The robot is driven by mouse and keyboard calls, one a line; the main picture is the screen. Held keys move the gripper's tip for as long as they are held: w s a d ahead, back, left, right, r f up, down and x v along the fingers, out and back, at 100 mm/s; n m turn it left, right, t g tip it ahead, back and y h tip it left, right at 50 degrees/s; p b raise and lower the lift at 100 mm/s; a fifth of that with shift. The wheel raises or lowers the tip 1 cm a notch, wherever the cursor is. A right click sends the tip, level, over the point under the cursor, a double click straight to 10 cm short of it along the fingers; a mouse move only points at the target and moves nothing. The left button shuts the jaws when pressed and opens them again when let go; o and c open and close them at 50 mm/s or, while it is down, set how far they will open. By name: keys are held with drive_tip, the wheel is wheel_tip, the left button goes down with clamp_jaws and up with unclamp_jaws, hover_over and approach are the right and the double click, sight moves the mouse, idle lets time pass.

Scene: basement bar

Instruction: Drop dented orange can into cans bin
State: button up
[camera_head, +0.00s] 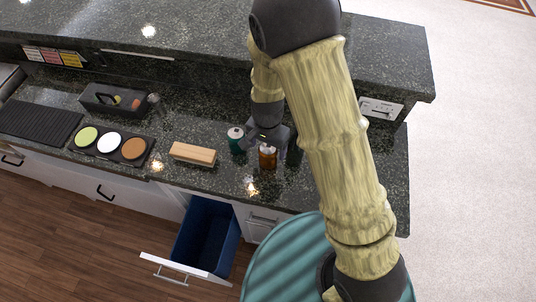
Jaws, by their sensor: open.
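An orange-brown can (267,159) stands upright on the dark granite counter, near its front edge. Any dent is too small to make out. My gripper (270,146) is open and right at the can, coming from behind and above it. I cannot tell whether the can is between the fingers or whether they touch it. A deep blue bin (222,243) sits in a pulled-out drawer below the counter, to the left of the can. The part of the bin in view looks empty, and no label on it is visible.
A teal can (236,139) stands just left of my gripper, and a wooden block-like brush (192,153) lies further left. A tray with three coloured discs (110,144), a dark caddy (113,99) and a raised back ledge (200,42) flank the counter. Open floor lies left of the drawer.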

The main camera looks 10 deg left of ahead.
drive_tip(key=shift+w+f+p, duration=0.15)
drive_tip(key=shift+f+p, duration=0.25)
drive_tip(key=shift+f, duration=0.9)
drive_tip(key=shift+w+f+p, duration=0.1)
drive_tip(key=shift+f+p, duration=0.3)
drive_tip(key=shift+f, duration=0.85)
drive_tip(key=c, duration=1.1)
drive_tip(key=shift+r, duration=0.15)
wheel_tip(320, 180, up, 10)
drive_tip(key=shift+f+b, duration=0.1)
drive_tip(key=shift+b, duration=0.75)
